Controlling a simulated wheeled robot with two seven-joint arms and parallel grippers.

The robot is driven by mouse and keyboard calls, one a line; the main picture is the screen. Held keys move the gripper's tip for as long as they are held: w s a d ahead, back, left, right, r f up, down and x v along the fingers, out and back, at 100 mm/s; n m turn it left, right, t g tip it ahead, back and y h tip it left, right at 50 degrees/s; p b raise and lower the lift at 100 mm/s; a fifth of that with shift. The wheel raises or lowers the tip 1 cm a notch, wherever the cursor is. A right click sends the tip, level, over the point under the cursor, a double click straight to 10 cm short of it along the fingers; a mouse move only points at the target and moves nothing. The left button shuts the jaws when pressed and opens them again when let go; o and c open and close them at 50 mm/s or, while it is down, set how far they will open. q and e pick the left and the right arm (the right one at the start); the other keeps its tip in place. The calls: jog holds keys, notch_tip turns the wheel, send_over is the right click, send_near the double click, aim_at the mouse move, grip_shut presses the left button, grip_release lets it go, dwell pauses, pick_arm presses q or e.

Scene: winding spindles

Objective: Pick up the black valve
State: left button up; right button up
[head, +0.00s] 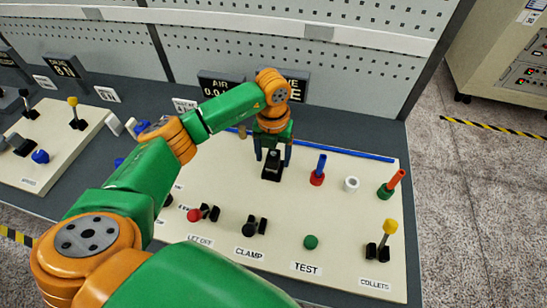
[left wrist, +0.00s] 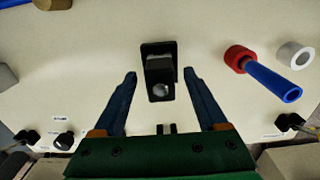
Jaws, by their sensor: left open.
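The black valve (head: 272,167) stands on the cream panel (head: 335,225), near its back edge. In the left wrist view the black valve (left wrist: 158,65) shows as a dark block with a grey, bolt-like end. My left gripper (head: 272,157) points down over it with its fingers apart. In the left wrist view the blue fingers of my left gripper (left wrist: 160,76) lie on either side of the valve, with a gap showing on each side. Nothing is held. How far the fingertips are above the panel is hard to tell. My right gripper is not in view.
To the right are a red collar with a blue handle (head: 319,172), a white ring (head: 351,184) and a green collar with a red handle (head: 391,185). Levers and a green button (head: 310,242) line the front. Display boxes (head: 294,88) stand behind.

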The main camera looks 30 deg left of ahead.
pick_arm(q)
jog(key=shift+w+f, duration=0.1)
jog(key=shift+c, duration=1)
jog(key=shift+s, duration=0.2)
grip_shut()
jog(key=shift+w, duration=0.1)
